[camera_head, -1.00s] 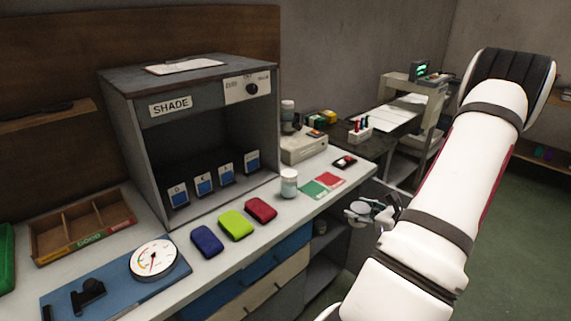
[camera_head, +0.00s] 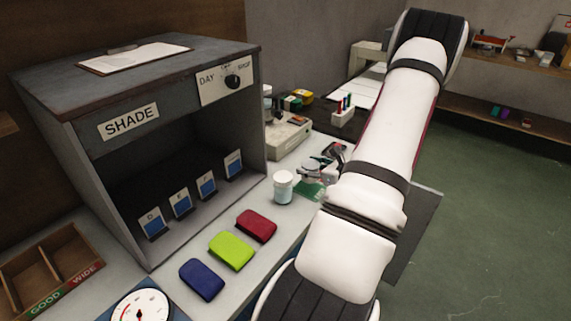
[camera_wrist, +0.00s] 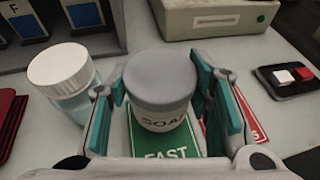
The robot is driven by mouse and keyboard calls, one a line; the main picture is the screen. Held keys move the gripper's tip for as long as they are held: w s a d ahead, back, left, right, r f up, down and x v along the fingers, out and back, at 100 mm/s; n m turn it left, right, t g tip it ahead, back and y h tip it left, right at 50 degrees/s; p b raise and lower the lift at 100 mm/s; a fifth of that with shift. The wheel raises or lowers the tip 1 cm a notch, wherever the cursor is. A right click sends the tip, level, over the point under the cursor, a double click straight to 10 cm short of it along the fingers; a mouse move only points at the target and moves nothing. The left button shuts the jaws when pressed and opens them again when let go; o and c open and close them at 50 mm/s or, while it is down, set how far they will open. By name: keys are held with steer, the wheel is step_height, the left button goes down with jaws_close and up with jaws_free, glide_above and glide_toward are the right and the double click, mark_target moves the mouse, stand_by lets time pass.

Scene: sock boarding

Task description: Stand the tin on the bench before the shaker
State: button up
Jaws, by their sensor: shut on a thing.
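The tin (camera_wrist: 160,90) is a pale round container with a grey lid and a label starting "SOA". My gripper (camera_wrist: 163,95) is shut on it, with a teal-lined finger on each side. In the wrist view the tin overlaps a green card (camera_wrist: 160,142) marked "FAST"; whether its base touches the bench cannot be told. In the head view my gripper (camera_head: 322,170) is over the far part of the bench, partly hidden by my arm. The beige machine (camera_head: 290,138), apparently the shaker, stands behind it; its front also shows in the wrist view (camera_wrist: 213,22).
A white-capped bottle (camera_wrist: 62,75) stands close left of the tin, also visible in the head view (camera_head: 283,187). A red card (camera_wrist: 248,122) and a black tray (camera_wrist: 290,78) with small blocks lie right. The grey SHADE booth (camera_head: 130,122) fills the left.

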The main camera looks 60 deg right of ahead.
steer(key=w+d, duration=0.1)
steer(key=w, duration=0.2)
steer(key=w+d, duration=0.1)
steer(key=w, duration=0.2)
steer(key=w+d+f, duration=0.1)
steer(key=w, duration=0.2)
steer(key=shift+w+d+p, duration=0.15)
steer(key=shift+d+p, duration=0.2)
steer(key=shift+d, duration=0.05)
steer(key=shift+w+d+f, duration=0.1)
steer(key=shift+w+f, duration=0.15)
steer(key=shift+f, duration=0.4)
steer(key=shift+w+d+f, duration=0.1)
steer(key=shift+w+f, duration=0.1)
steer(key=shift+f, duration=0.95)
steer(key=shift+f, duration=0.1)
steer(key=o, duration=1.2)
steer(key=shift+s+r, duration=0.1)
steer(key=shift+r, duration=0.1)
steer(key=v, duration=1.2)
